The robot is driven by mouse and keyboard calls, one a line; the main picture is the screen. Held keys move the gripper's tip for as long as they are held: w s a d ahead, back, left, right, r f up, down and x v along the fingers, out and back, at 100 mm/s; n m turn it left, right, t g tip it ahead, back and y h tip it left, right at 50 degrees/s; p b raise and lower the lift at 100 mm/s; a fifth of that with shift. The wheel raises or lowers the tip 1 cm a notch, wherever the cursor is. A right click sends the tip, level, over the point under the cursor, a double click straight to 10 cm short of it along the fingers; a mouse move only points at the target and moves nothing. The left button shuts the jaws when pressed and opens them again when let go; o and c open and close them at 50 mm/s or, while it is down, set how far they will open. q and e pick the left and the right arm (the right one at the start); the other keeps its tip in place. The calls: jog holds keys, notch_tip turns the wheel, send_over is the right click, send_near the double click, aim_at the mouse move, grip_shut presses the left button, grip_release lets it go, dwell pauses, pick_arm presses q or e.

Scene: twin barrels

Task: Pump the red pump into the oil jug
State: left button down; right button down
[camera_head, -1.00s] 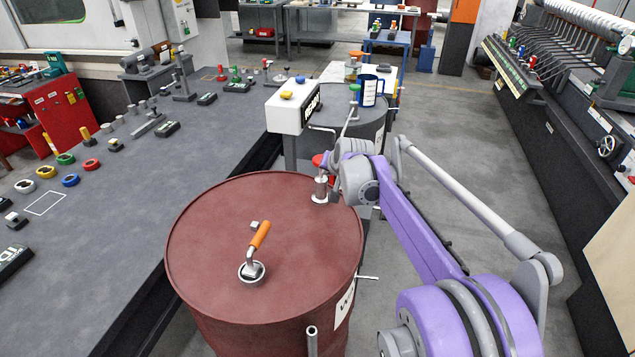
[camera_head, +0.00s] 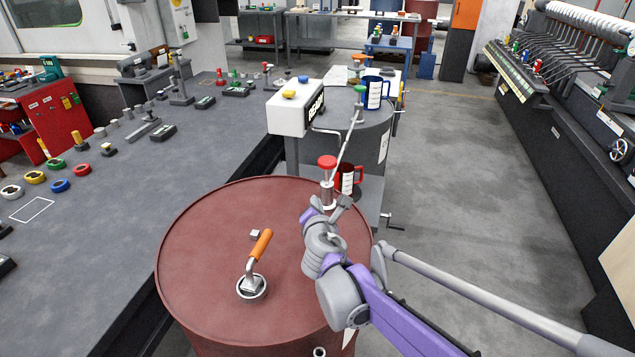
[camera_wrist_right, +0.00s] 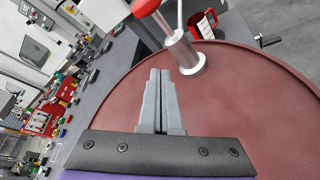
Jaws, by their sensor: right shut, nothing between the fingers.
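The red pump has a red knob (camera_head: 327,162) on a metal body (camera_head: 327,192), standing upright at the far right edge of the dark red barrel's lid (camera_head: 215,235). In the right wrist view the red knob (camera_wrist_right: 146,6) is cut by the top edge and the metal body (camera_wrist_right: 184,52) stands just ahead and right of the fingers. A red jug (camera_head: 359,173) with a white label is behind the pump, partly hidden by it. A blue jug (camera_head: 373,92) stands farther back. Which is the oil jug I cannot tell. My right gripper (camera_wrist_right: 160,75) is shut and empty, apart from the pump. My left gripper is not in view.
An orange-handled crank (camera_head: 260,245) sits on the barrel lid. Behind stands a grey barrel with a green-knobbed pump (camera_head: 359,90), beside a white box (camera_head: 296,108). A grey bench (camera_head: 100,240) lies left. The floor on the right (camera_head: 460,170) is clear.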

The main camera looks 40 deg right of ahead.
aim_at(327, 172)
jog(key=shift+a+n, duration=0.4)
jog(key=shift+n, duration=0.4)
jog(key=b+x, duration=0.1)
jog(key=x, duration=0.8)
jog(key=shift+w+d+f, duration=0.1)
jog(key=shift+w+d, duration=0.05)
jog(key=shift+w, duration=0.1)
jog(key=shift+w+d+r, duration=0.15)
jog(key=shift+d+r, duration=0.1)
jog(key=shift+d, duration=0.05)
jog(key=r, duration=0.1)
jog(key=s+d+r, duration=0.1)
jog(key=shift+s+d+r, duration=0.15)
jog(key=shift+s+r, duration=0.1)
jog(key=shift+r, duration=0.15)
